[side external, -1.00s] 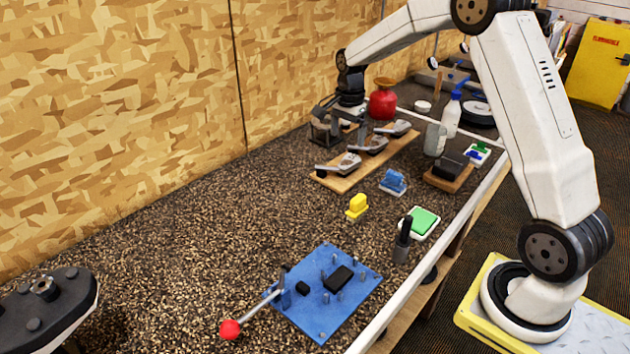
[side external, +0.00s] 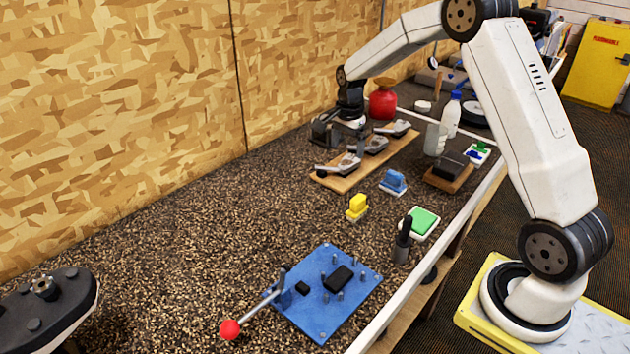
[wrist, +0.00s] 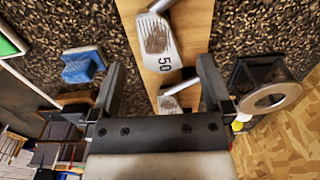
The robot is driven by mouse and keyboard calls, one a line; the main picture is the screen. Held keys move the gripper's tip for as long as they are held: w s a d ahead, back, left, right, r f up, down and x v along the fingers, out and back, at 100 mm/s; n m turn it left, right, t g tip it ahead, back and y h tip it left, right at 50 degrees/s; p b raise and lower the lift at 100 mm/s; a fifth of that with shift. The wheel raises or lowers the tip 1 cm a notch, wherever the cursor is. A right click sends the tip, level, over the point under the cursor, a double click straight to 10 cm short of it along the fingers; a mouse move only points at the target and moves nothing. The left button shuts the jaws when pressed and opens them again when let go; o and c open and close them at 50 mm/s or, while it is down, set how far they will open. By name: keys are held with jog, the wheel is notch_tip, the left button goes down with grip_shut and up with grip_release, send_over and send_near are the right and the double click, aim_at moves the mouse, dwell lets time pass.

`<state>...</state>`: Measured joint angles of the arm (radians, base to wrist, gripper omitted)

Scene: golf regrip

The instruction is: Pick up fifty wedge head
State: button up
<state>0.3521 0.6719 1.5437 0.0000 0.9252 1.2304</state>
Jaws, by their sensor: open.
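The fifty wedge head (wrist: 158,38) is a grey metal club head with a worn brown face and "50" on it, lying on a wooden board (wrist: 199,25).
A tape dispenser (wrist: 268,97) stands right beside the board. A blue brush (side external: 393,182) and a red container (side external: 383,101) are nearby.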

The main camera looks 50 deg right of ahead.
aim_at(347, 162)
jog(key=shift+s+f, duration=0.15)
jog(key=shift+f, duration=2)
grip_shut()
jog(key=shift+r, duration=0.15)
